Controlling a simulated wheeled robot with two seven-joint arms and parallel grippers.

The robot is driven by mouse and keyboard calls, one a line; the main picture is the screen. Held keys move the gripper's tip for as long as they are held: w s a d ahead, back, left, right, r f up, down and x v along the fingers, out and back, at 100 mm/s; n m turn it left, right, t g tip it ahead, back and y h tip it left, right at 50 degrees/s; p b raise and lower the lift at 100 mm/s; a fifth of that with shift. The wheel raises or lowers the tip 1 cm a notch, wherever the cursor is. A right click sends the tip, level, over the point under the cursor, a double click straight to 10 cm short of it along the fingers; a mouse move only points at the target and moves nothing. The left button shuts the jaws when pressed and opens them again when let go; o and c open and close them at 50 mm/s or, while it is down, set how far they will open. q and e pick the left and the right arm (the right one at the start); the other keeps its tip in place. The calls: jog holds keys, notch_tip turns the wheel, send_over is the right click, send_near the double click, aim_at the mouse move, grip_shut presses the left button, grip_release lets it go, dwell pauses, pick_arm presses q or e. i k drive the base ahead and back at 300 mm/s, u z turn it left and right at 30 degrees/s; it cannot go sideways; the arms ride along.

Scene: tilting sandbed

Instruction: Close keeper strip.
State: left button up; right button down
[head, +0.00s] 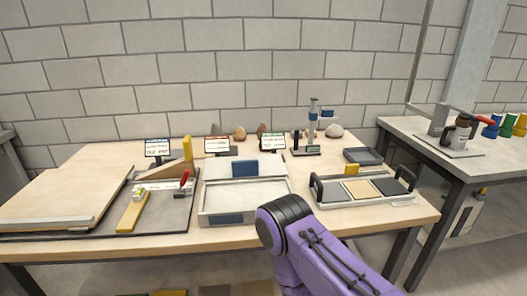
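I cannot tell for certain which part is the keeper strip. A grey tray (330,203) with black handles at both ends stands at the right of the near table, holding grey and tan tiles, with a small yellow tab (380,167) at its back edge. A yellow bar (133,213) lies on a dark board at the left. A pale shallow box (205,206) with blue panels stands in the middle. My purple arm reaches in from the lower right and ends in a dark joint in front of the box. No gripper fingers show.
Three small display signs stand at the back, including the left one (158,147). A stand with a blue part (313,118) and several stones are behind the tray. A red-handled tool (185,178) lies at left. A second table (400,127) stands at the right.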

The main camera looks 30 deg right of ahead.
aim_at(350, 170)
jog(key=u, duration=2.15)
jog(key=k, duration=2.2)
jog(key=z, duration=2.15)
